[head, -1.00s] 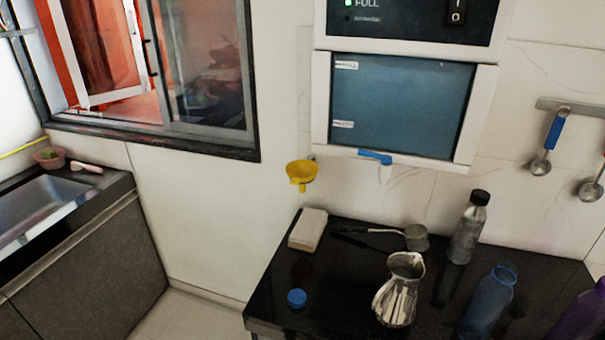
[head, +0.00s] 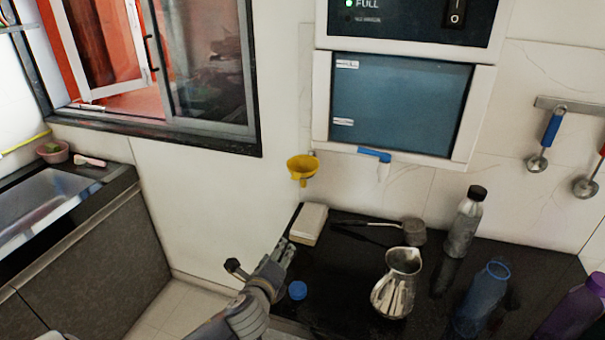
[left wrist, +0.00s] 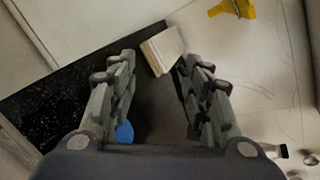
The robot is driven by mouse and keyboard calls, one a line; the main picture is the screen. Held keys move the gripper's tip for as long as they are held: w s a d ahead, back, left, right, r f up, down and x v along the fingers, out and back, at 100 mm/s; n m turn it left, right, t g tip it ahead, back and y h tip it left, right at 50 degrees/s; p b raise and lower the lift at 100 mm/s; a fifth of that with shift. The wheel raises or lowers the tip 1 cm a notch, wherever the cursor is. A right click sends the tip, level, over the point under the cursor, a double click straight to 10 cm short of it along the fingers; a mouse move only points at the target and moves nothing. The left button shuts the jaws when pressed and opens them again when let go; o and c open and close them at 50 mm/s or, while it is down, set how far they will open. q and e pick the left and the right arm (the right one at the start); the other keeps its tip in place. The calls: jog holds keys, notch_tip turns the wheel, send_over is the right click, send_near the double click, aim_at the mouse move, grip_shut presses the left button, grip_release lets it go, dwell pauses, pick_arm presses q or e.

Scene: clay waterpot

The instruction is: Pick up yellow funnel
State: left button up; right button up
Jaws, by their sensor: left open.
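The yellow funnel (head: 303,167) hangs on the wall at the left of the blue-fronted dispenser, above the black counter. Part of it also shows at the top of the left wrist view (left wrist: 236,8). My left gripper (head: 284,250) is over the left edge of the counter, below and a little left of the funnel and apart from it. In the left wrist view its two fingers (left wrist: 152,75) are spread with nothing held between them. My right gripper is in neither view.
On the black counter (head: 340,290) are a white block (head: 309,223), a blue cap (head: 297,290), a long-handled ladle (head: 413,232), a metal jug (head: 398,285) and several bottles. The dispenser (head: 400,105) with its blue tap (head: 375,155) is right of the funnel. A sink (head: 40,205) stands left.

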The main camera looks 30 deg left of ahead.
aim_at(295, 178)
pick_arm(q)
jog(key=w+a+r+m+t, duration=0.45)
jog(key=w+r+m, duration=0.35)
jog(key=r+m, duration=0.3)
jog(key=shift+m+h, duration=0.6)
jog(key=shift+m, duration=0.2)
jog(key=x, duration=0.3)
jog(key=p+x, duration=0.1)
jog(key=x, duration=0.7)
jog(key=shift+d+f, duration=0.15)
jog(key=shift+f, duration=0.2)
jog(key=c, duration=1)
